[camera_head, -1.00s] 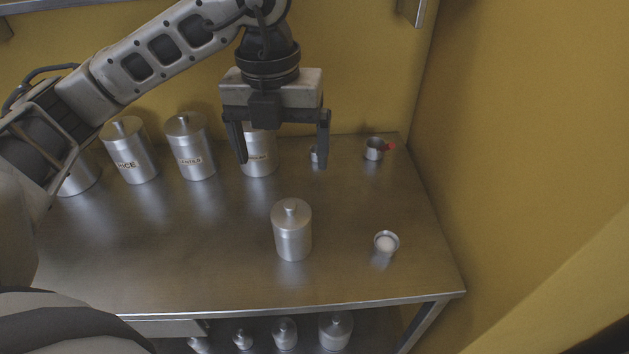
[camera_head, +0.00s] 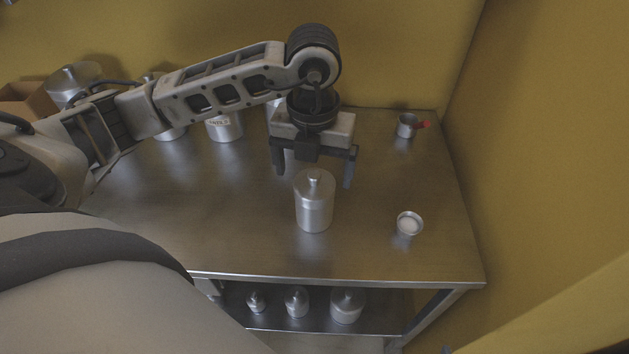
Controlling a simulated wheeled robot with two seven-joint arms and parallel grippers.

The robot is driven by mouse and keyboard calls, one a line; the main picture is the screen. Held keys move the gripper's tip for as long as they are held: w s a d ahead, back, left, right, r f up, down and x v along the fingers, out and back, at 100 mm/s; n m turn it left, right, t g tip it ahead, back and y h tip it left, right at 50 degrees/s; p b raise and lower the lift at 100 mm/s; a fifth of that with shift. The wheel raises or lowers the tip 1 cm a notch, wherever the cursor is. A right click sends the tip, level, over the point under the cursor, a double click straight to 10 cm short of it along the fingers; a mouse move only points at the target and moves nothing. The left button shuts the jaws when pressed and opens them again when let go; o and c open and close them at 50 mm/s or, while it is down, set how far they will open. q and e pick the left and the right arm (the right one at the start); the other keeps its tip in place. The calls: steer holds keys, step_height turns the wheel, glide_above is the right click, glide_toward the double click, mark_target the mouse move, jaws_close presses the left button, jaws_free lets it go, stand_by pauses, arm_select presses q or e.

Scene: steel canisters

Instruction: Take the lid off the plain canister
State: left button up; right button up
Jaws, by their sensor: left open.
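The plain canister (camera_head: 314,208) is a steel cylinder without a label, upright near the front of the steel table (camera_head: 250,255). Its lid (camera_head: 315,180), with a small knob on top, is on it. My left gripper (camera_head: 313,180) is open and points down, just behind and above the canister in the picture. Its two fingers appear on either side of the lid's knob, with nothing between them that I can see held. I cannot tell the exact depth gap. My right gripper is not in view.
Labelled canisters (camera_head: 225,127) stand along the back, partly hidden by my left arm. A small open cup (camera_head: 409,224) with white contents stands right of the plain canister. A metal cup with a red part (camera_head: 407,126) stands at the back right. Several small canisters (camera_head: 347,305) sit on the lower shelf.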

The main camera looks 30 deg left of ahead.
mark_target(314, 176)
arm_select(q)
steer(key=shift+f, duration=1.55)
steer(key=c, duration=1)
steer(key=shift+c, duration=0.3)
steer(key=shift+r, duration=0.15)
